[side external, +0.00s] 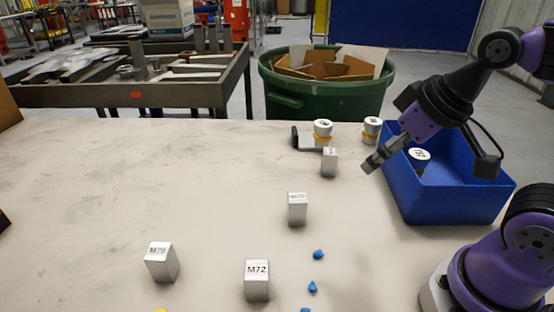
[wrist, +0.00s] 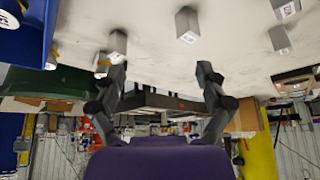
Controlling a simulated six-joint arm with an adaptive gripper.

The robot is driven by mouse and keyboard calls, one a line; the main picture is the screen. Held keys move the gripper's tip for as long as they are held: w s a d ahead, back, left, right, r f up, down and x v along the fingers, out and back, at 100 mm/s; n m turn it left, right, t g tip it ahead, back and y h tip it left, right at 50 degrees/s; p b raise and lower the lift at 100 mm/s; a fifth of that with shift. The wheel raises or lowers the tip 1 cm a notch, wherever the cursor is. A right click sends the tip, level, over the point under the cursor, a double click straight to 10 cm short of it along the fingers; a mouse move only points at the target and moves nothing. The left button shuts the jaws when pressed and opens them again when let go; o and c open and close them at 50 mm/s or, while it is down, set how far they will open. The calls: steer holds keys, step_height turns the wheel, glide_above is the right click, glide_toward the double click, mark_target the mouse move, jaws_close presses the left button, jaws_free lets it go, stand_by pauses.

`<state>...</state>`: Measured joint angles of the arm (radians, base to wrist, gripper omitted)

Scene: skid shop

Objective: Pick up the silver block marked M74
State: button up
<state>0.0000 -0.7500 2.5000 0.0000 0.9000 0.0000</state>
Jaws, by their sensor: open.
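Silver blocks stand apart on the pale table. One in front reads M72 (side external: 257,282), and one at left reads M79 (side external: 161,264). A middle block (side external: 297,209) and a rear block (side external: 329,163) have labels too small to read, so I cannot tell which is M74. The wrist view, upside down, shows several silver blocks, one near the top middle (wrist: 187,24) and one by the left finger (wrist: 117,44). My gripper (side external: 373,161) is open and empty above the table, right of the rear block, by the blue bin; its fingers also show in the wrist view (wrist: 160,70).
The blue bin (side external: 440,205) stands at right with a white-topped item (side external: 419,156) inside. Two white-topped, yellow-banded items (side external: 322,131) (side external: 372,129) and a dark-ended piece (side external: 301,139) stand at the back. Small blue bits (side external: 318,254) lie in front. The table's left middle is clear.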

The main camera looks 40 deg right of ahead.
stand_by(0.3)
steer(key=n+g+y, duration=0.2)
steer(key=n+y, duration=0.1)
steer(key=n, duration=0.5)
glide_toward(332, 151)
step_height(332, 151, down, 2)
steer(key=x, duration=0.5)
steer(key=shift+w+d, duration=0.15)
steer(key=shift+w, duration=0.05)
steer(key=x, duration=0.6)
steer(key=shift+a+r, duration=0.1)
steer(key=shift+a, duration=0.25)
steer(key=shift+c, duration=0.4)
jaws_close()
